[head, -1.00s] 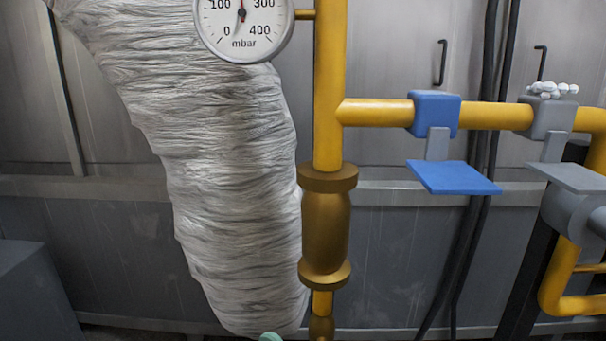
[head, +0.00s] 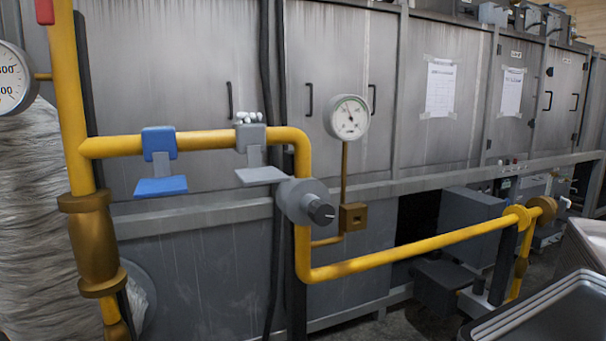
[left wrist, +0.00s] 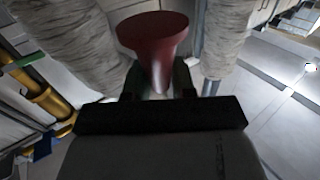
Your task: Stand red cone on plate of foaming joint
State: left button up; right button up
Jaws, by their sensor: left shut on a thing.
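The red cone (left wrist: 152,35) shows dark red in the left wrist view, with its wide round end up and its narrow part between my left fingers. My left gripper (left wrist: 158,82) is shut on it. Neither gripper shows in the head view. The foaming joint is the grey block (head: 250,137) on the yellow pipe, with white foam bubbles on top. Its grey plate (head: 263,176) sticks out below and looks bare. A blue joint (head: 159,143) to its left has no foam, and its blue plate (head: 160,187) is bare too.
A brown-gold fitting (head: 93,245) sits on the vertical yellow pipe at left. A grey round valve (head: 305,202) is just right of the grey plate. A dial gauge (head: 347,117) stands further right. Metal trays (head: 545,310) fill the lower right corner.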

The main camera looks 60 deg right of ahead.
aim_at(261, 173)
jog(key=z, duration=0.5)
jog(key=j+z, duration=0.15)
jog(key=z, duration=0.35)
jog(key=i+j+z, duration=0.1)
jog(key=z, duration=0.35)
jog(key=j+z, duration=0.1)
jog(key=z, duration=0.4)
